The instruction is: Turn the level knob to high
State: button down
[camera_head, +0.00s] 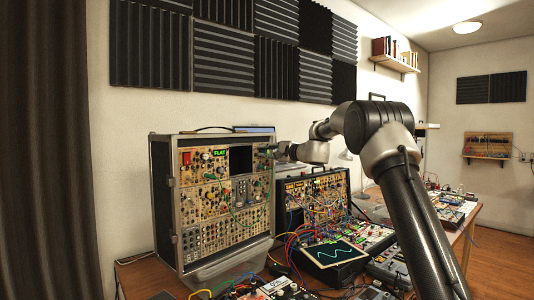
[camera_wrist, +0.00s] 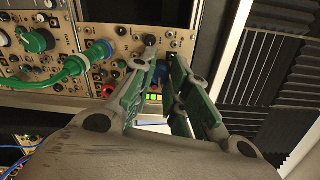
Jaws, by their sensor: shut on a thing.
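The tall synth case (camera_head: 158,200) stands open at the left of the desk, its tan panel full of knobs and jacks. A small green display on it reads "FLAT" (camera_head: 220,153). My gripper (camera_head: 268,148) is at the panel's upper right edge. In the wrist view my gripper (camera_wrist: 165,58) has its two green-padded fingers close together at the panel, shut on a small knob. The fingers hide most of that knob; a bluish bit (camera_wrist: 160,70) shows between them. Its pointer and label cannot be read.
A green cable plug (camera_wrist: 90,57) sticks out left of my fingers in the wrist view. A second patched synth (camera_head: 318,200), a tilted screen with a wave (camera_head: 335,252) and loose cables crowd the desk. Foam wall panels (camera_head: 275,50) are behind.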

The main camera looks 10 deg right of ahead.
jog(key=m, duration=0.4)
jog(key=shift+d+m, duration=0.1)
jog(key=shift+m, duration=0.2)
jog(key=m, duration=0.4)
jog(key=shift+f+y, duration=0.1)
jog(key=shift+y, duration=0.3)
jog(key=c, duration=1.3)
grip_release()
jog(key=shift+c, duration=0.2)
jog(key=v, duration=1.2)
